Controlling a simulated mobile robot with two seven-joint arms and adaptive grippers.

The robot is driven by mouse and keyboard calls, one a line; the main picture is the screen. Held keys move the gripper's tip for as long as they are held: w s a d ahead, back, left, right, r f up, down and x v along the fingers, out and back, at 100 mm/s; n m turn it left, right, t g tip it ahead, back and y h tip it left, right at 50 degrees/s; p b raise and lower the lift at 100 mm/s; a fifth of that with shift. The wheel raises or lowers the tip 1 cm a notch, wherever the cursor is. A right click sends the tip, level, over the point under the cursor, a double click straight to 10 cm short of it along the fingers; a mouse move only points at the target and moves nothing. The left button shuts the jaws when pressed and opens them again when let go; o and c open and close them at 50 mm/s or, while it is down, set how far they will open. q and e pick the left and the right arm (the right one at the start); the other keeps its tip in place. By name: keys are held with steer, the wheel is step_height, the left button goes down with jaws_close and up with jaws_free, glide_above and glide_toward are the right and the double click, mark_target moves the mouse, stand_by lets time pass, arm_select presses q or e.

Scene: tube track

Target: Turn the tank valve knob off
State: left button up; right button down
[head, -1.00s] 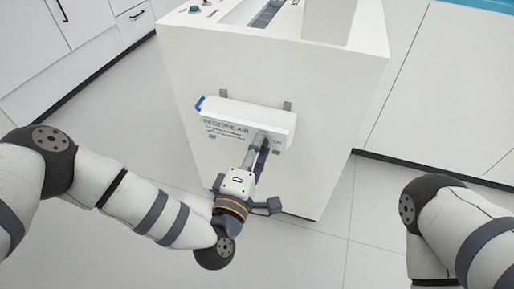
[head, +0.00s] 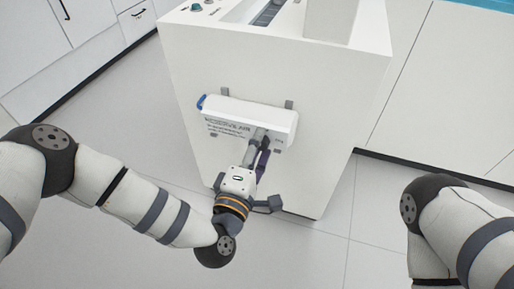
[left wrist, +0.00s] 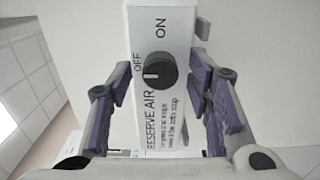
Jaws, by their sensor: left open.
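The tank valve knob (left wrist: 159,70) is round and black, on a white panel (left wrist: 150,112) marked RESERVE AIR, ON and OFF. A pale line shows on the knob's face; I cannot tell for sure which mark it points at. My left gripper (left wrist: 160,88) is open, its purple-padded fingers on either side of the panel and knob, apart from the knob. In the head view the left gripper (head: 261,143) reaches the right part of the white panel (head: 235,112), and its fingers hide the knob there. My right gripper is out of view.
The panel sits on the side of a large white cabinet (head: 300,75). A blue piece (head: 201,102) shows at the panel's left end. White drawers (head: 75,45) stand at the left and a white unit (head: 440,90) at the right. The tiled floor (head: 300,250) is clear.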

arm_select(q)
steer(key=v, duration=1.2)
